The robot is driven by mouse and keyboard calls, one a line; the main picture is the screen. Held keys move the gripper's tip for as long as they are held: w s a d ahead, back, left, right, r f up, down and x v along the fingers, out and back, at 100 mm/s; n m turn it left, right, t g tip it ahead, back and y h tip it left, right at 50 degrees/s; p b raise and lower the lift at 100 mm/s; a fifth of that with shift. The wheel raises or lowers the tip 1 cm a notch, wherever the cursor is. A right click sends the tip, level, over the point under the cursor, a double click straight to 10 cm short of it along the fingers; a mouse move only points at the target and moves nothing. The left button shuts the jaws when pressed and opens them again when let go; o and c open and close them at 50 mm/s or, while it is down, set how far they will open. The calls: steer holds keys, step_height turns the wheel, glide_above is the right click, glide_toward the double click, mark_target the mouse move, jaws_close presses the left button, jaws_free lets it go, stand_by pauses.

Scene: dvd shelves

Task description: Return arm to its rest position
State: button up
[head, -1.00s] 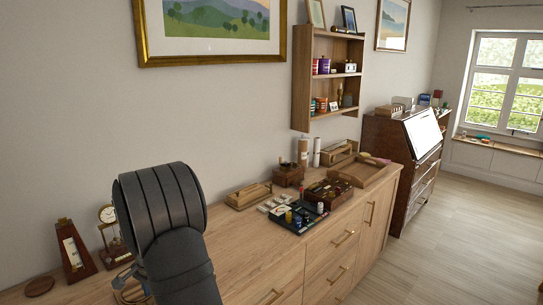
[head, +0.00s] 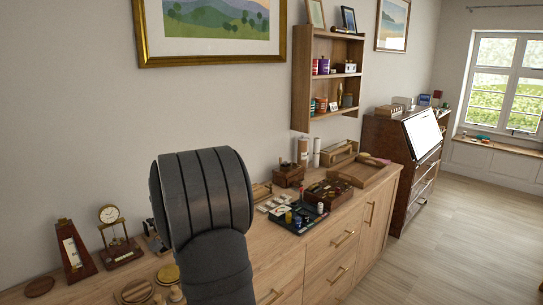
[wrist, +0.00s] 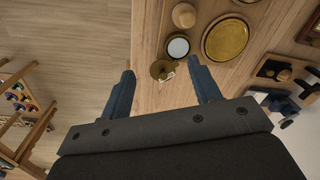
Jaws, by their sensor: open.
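My gripper (wrist: 162,80) is open in the wrist view, with its two blue fingers wide apart and nothing held between them. It points down over the edge of the wooden sideboard (wrist: 150,35). A small brass piece with a tag (wrist: 161,70) shows between the fingertips; how far below them it lies I cannot tell. In the head view my dark arm stands in front of the sideboard (head: 275,265) and hides part of its top. The gripper itself does not show there.
A pale disc (wrist: 178,47), a wooden knob (wrist: 184,15) and a brass dish (wrist: 226,38) lie nearby. A clock (head: 112,216) and a metronome (head: 72,248) stand left of my arm. Boxes and a dark tray (head: 297,217) crowd the right. A wall shelf (head: 302,80) hangs above.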

steer(key=shift+n, duration=0.4)
steer(key=shift+w+a+f, duration=0.7)
steer(key=shift+w+a, duration=0.6)
steer(key=shift+w, duration=0.55)
steer(key=shift+w+a+f, duration=0.65)
steer(key=shift+w+a, duration=0.7)
steer(key=shift+w, duration=0.55)
steer(key=shift+w+a+f, duration=0.7)
steer(key=shift+w+a, duration=0.6)
steer(key=shift+w, duration=0.55)
steer(key=o, duration=0.9)
steer(key=shift+c, duration=0.2)
steer(key=shift+o, duration=0.4)
steer(key=shift+d+r, duration=0.25)
steer(key=shift+d, duration=0.05)
steer(key=s+d+r+m+y, duration=0.1)
steer(key=s+d+r+m, duration=0.15)
steer(key=d, duration=0.35)
steer(key=s+d+r+m+t+y, duration=0.1)
steer(key=s+d+r+y, duration=0.15)
steer(key=d+r, duration=0.2)
steer(key=s+d+r+m, duration=0.2)
steer(key=s+d+r, duration=0.1)
steer(key=d, duration=0.4)
steer(key=x, duration=1)
steer(key=shift+w+a, duration=0.2)
steer(key=shift+a, duration=0.1)
